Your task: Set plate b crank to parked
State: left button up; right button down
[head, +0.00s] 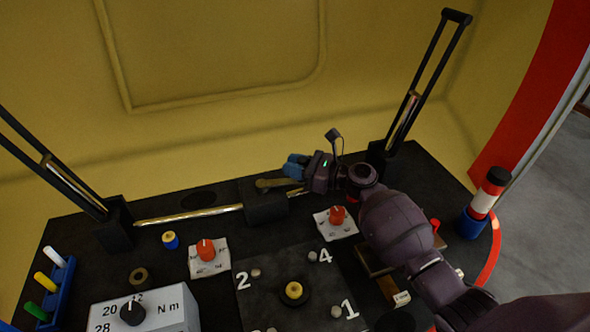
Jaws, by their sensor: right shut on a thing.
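A brass-coloured crank lever (272,184) sits on top of a black block (264,207) at the back middle of the dark table. The lever points right, toward my right gripper. My right gripper (294,168) reaches in from the right, and its blue fingertips are shut on the lever's right end. The fingers cover that end. I cannot read a label that marks plate b or a parked position. My left gripper is not in view.
A shiny rod (190,216) runs left from the block. Tall black levers stand at the left (50,165) and right (415,95). Red knobs (206,250) (337,215) on white cards and a numbered dark plate (263,291) lie in front. A grey torque box (150,314) is front left.

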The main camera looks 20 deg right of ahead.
jog(key=shift+w, duration=0.55)
dwell(1.4)
jog(key=c, duration=0.9)
grip_release()
jog(key=shift+a, duration=0.1)
jog(key=shift+p+v, duration=0.85)
jog(key=shift+v, duration=4.65)
